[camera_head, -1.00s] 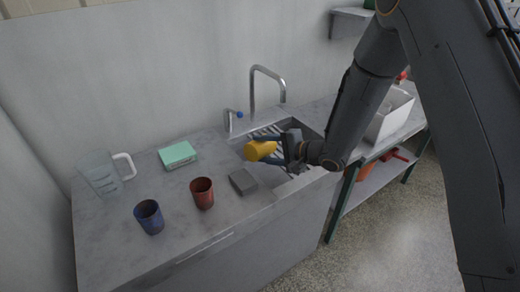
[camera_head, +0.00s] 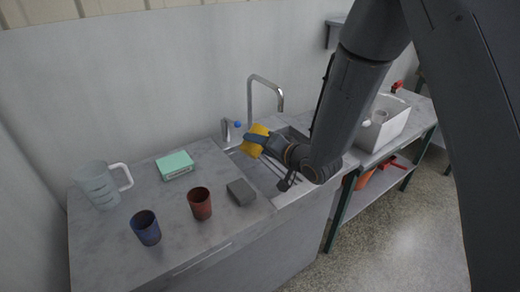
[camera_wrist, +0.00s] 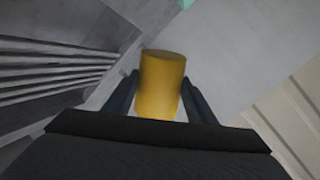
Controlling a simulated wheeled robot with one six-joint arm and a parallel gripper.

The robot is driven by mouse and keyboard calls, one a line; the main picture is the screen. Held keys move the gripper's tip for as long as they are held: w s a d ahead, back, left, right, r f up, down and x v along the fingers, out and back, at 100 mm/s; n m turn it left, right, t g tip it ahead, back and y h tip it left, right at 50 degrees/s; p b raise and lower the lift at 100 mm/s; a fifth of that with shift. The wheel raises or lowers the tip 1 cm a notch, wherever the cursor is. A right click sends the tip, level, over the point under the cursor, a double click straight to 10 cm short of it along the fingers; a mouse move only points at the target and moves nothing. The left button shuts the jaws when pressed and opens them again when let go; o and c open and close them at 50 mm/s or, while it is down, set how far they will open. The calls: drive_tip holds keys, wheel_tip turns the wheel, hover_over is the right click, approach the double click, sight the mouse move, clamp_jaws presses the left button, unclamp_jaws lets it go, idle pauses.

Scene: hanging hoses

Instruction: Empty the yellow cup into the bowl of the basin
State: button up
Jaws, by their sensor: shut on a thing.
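The yellow cup (camera_head: 254,141) is held in my gripper (camera_head: 262,143) above the basin (camera_head: 283,192), near its left side. The cup is tilted in the head view; its mouth and any contents cannot be made out. In the wrist view the cup (camera_wrist: 161,85) sits between the two dark fingers of my gripper (camera_wrist: 160,98), which are shut on it. The basin has a ribbed part, seen at the left of the wrist view. The bowl of the basin is largely hidden behind my arm.
A tall tap (camera_head: 265,82) and a small blue-topped tap (camera_head: 227,130) stand behind the basin. A grey block (camera_head: 241,192), red cup (camera_head: 200,204), blue cup (camera_head: 146,228), green box (camera_head: 175,165) and clear jug (camera_head: 98,185) stand on the counter. A white bin (camera_head: 384,128) is at right.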

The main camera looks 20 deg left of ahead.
drive_tip(key=n, duration=0.1)
drive_tip(key=r+n+t+b, duration=0.1)
drive_tip(key=s+r+n+t, duration=0.1)
drive_tip(key=shift+s+a+r+b, duration=0.1)
drive_tip(key=shift+a+b, duration=0.2)
drive_tip(key=n+b, duration=0.1)
drive_tip(key=s+r+n+t+b, duration=0.1)
drive_tip(key=n+b, duration=0.1)
drive_tip(key=b, duration=0.1)
drive_tip(key=shift+s+a+r+n+t, duration=0.2)
drive_tip(key=shift+a+n+t, duration=0.1)
drive_tip(key=shift+n+t, duration=0.1)
drive_tip(key=shift+s+a+r+n+t+y+b, duration=0.2)
drive_tip(key=shift+s+r+n+t+y+b, duration=0.25)
drive_tip(key=shift+n+b, duration=0.55)
drive_tip(key=shift+r, duration=0.1)
